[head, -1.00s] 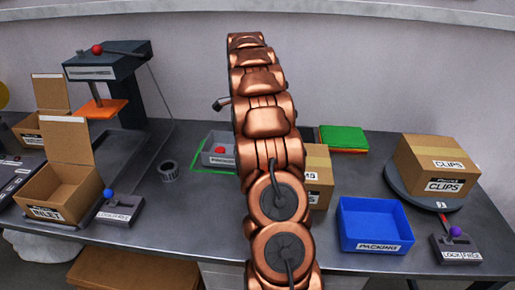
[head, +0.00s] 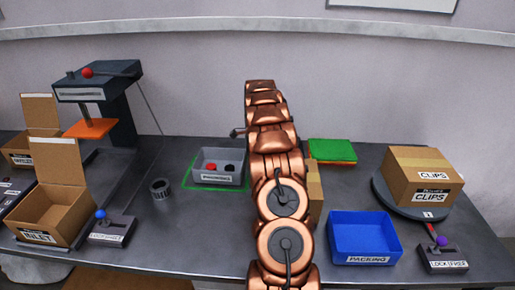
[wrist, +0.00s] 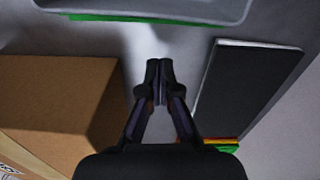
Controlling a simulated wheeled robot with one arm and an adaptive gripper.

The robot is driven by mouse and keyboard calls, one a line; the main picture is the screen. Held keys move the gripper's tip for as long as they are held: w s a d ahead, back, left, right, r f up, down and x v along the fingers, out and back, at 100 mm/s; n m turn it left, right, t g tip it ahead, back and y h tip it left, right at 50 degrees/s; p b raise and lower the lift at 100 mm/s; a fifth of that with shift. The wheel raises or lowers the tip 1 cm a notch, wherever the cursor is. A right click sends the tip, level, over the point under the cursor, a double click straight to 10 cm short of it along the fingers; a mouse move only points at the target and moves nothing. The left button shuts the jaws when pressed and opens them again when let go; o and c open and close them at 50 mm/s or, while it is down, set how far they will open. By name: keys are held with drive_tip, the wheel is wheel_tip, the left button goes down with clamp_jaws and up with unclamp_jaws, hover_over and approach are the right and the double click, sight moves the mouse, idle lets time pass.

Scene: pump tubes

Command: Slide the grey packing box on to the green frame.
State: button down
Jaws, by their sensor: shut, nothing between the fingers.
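The grey packing box (head: 207,178) stands on the bench at the green frame (head: 187,187), left of my arm. Green outline shows along its left and front sides in the head view. A red and a black item lie inside the box. In the wrist view the grey box (wrist: 215,18) is at the top edge, with a strip of the green frame (wrist: 110,18) beside its rim; the box reaches past the strip's right end. My gripper (wrist: 160,64) is shut and empty, its fingertips apart from the box. My arm hides the gripper in the head view.
A brown carton (wrist: 60,95) is close at my gripper's left; it shows partly behind my arm (head: 315,190). A blue bin (head: 365,235), a tape roll (head: 160,189) and a CLIPS carton (head: 420,175) stand on the bench.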

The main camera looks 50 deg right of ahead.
wheel_tip(320, 180, down, 3)
drive_tip(key=shift+s+f+p, duration=0.1)
drive_tip(key=shift+p, duration=0.4)
drive_tip(key=shift+w+a+f+p, duration=0.2)
drive_tip(key=shift+w+a+p, duration=0.45)
drive_tip(key=shift+w+a, duration=0.35)
drive_tip(key=shift+w+a+f, duration=0.1)
drive_tip(key=shift+w+a, duration=0.15)
drive_tip(key=shift+w, duration=0.35)
drive_tip(key=shift+w+a+f+b, duration=0.1)
drive_tip(key=shift+w+f+b, duration=0.05)
drive_tip(key=shift+b, duration=0.25)
